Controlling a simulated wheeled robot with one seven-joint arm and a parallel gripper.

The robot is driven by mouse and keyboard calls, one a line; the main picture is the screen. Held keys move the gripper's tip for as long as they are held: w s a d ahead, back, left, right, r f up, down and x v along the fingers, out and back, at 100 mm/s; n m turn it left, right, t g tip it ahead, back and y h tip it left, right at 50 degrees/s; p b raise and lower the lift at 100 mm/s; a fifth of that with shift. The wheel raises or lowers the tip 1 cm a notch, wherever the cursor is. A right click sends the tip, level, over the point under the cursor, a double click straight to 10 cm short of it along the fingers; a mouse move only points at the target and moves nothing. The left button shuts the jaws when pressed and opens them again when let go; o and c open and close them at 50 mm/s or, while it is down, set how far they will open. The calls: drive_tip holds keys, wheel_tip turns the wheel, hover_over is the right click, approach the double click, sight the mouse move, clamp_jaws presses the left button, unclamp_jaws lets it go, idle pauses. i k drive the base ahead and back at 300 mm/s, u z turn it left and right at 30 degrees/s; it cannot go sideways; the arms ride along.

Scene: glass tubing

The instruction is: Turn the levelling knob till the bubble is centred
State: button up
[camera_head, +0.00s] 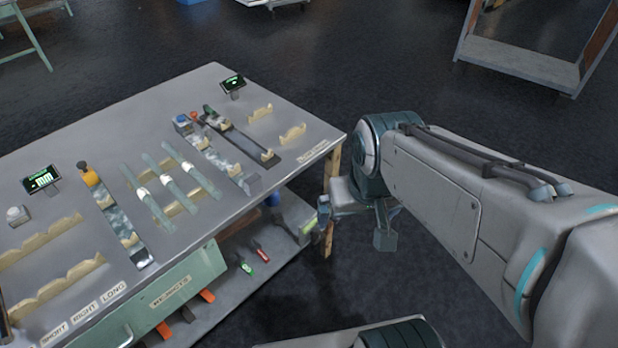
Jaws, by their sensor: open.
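I cannot tell for sure which part is the levelling knob, and no bubble is discernible at this size. A pale round knob-like piece (16,214) stands at the left. My gripper (324,214) is open, off the bench's right front corner and apart from all these. Its fingers are small and partly hidden by my wrist.
Several glass tubes (174,180) lie across wooden cradles in the middle of the bench. Two small displays (41,179) (232,84) stand on it. Notched wooden racks (60,285) line the left front. A green bin marked REJECTS (168,300) is below the front edge. Open floor lies beyond the bench.

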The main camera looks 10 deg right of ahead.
sight(317, 237)
drive_tip(key=k, duration=1.2)
drive_tip(key=z, duration=1.05)
drive_tip(key=i, duration=1.4)
drive_tip(key=u, duration=0.6)
